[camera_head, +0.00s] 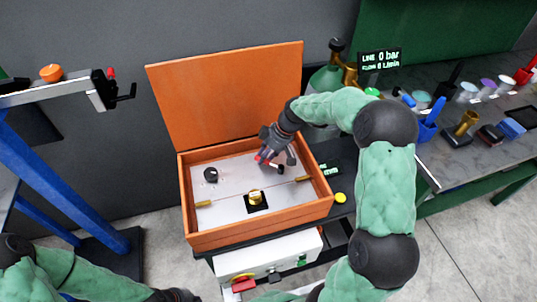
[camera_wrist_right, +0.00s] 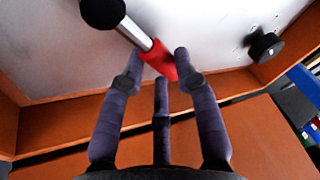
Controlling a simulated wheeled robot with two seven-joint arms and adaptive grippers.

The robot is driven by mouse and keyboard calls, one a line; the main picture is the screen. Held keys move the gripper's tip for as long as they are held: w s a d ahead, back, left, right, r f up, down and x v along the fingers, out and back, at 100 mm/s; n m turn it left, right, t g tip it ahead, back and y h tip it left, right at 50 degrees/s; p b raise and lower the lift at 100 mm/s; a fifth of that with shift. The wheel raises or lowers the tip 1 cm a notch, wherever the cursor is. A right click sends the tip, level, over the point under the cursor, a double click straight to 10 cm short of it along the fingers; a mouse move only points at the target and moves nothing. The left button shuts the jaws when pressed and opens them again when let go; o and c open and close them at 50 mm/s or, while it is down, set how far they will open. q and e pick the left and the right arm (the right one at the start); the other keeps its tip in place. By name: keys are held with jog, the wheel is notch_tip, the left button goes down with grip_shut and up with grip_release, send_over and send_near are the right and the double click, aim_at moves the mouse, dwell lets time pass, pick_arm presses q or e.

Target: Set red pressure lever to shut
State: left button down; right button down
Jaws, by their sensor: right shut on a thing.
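The red pressure lever (camera_wrist_right: 163,62) has a red grip on a metal rod, with a round black piece (camera_wrist_right: 103,12) at the rod's other end. It lies over the pale panel (camera_head: 232,180) in the orange box. My right gripper (camera_wrist_right: 160,72) is shut on the red grip, its dark fingers on either side of it. In the head view, my right gripper (camera_head: 269,154) reaches down into the box's back right part and partly hides the lever.
The orange box's lid (camera_head: 225,90) stands open behind. A black knob (camera_head: 210,174) and a brass fitting (camera_head: 256,197) stand on the panel. A display (camera_head: 380,59) reads LINE 0 bar. A cluttered bench (camera_head: 455,165) is at right, a blue stand (camera_head: 60,190) at left.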

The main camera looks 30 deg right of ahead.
jog(key=shift+s+a+n+g, duration=0.35)
jog(key=shift+a+n, duration=0.2)
jog(key=shift+n, duration=0.45)
jog(key=n, duration=0.1)
jog(key=s+a+n+g, duration=0.1)
jog(key=shift+n+y, duration=0.3)
jog(key=shift+y, duration=0.1)
jog(key=shift+s+a+n+g+p, duration=0.4)
jog(key=shift+s+n+g, duration=0.1)
jog(key=shift+n, duration=0.5)
jog(key=shift+s+a+n+g+p, duration=0.25)
jog(key=shift+s+n+g+p, duration=0.15)
jog(key=shift+n, duration=0.6)
jog(key=shift+s, duration=0.1)
jog(key=c, duration=0.9)
grip_release()
jog(key=shift+c, duration=0.2)
jog(key=shift+o, duration=0.2)
jog(key=v, duration=1.2)
